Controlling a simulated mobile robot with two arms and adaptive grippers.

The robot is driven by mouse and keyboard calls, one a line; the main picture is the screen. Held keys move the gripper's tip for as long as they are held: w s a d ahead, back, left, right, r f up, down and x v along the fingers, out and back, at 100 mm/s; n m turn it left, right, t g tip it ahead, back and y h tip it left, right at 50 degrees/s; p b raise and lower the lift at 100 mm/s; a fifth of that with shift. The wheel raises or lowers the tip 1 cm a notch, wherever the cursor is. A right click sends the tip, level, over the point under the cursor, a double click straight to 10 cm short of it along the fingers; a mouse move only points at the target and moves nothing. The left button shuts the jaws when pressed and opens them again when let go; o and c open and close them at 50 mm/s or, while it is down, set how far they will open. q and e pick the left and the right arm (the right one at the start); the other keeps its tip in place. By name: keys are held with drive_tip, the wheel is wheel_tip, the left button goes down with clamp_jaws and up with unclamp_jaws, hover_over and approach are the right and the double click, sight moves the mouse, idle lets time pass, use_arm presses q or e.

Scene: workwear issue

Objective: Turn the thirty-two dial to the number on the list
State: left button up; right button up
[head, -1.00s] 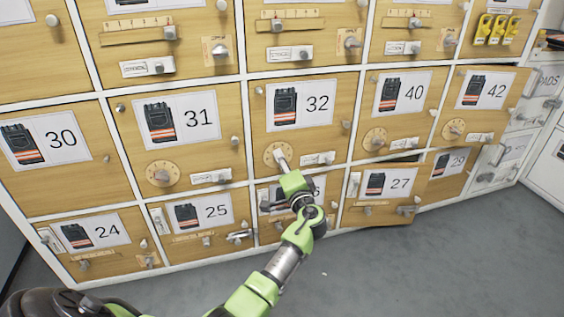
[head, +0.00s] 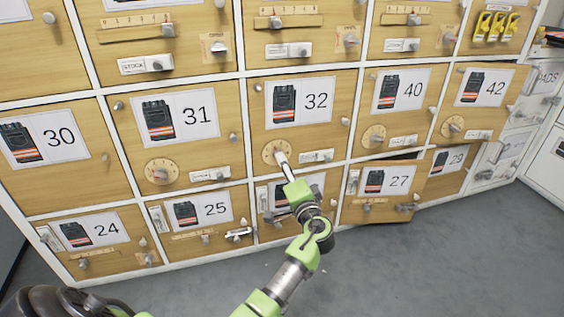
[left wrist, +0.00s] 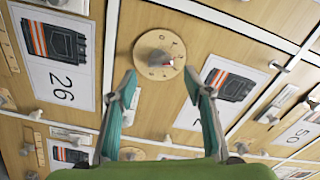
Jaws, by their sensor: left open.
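The thirty-two door (head: 340,122) is shut, with a label reading 32. Its round tan dial (head: 277,152) sits at the door's lower left and also shows in the left wrist view (left wrist: 150,70). The dial has a grey knob (left wrist: 156,56) with a small red-and-white mark on one side; the numbers around it are too small to read. My left gripper (head: 286,168) is in front of the dial. In the left wrist view its fingers (left wrist: 161,84) are open and apart, with the dial beyond the gap; contact cannot be told. I see no list.
Similar dials sit on doors 31 (head: 162,171) and 40 (head: 374,138). Doors 27 (head: 380,212) and 42 (head: 484,123) stand ajar and stick out to the right. Grey floor (head: 440,260) below is clear.

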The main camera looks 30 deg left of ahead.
use_arm(q)
drive_tip(key=v, duration=0.7)
idle(0.3)
